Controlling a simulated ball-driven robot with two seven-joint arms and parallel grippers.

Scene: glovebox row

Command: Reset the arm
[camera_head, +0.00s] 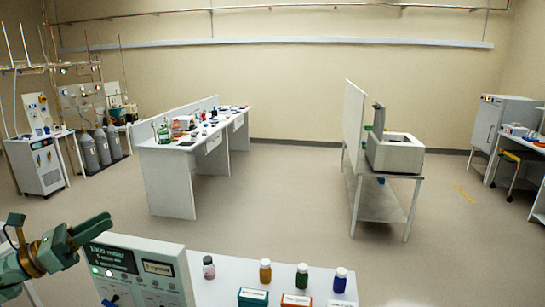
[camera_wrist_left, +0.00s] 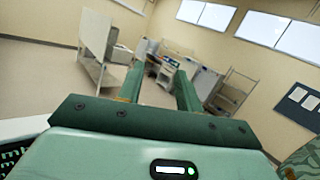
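My left arm comes in at the lower left of the head view. Its green left gripper (camera_head: 94,227) is raised beside and partly in front of a white control panel (camera_head: 150,268). In the left wrist view the two green fingers of the left gripper (camera_wrist_left: 159,82) stand apart with nothing between them, so it is open and empty. The room shows tilted beyond the fingers. My right arm and gripper are in neither view.
A near white bench (camera_head: 230,269) carries several small bottles, including a blue one (camera_head: 340,280), and small boxes at its front. A long lab table (camera_head: 168,182) with glassware and a stand with a grey basin unit (camera_head: 396,153) stand farther off. Open floor (camera_head: 285,200) lies between them.

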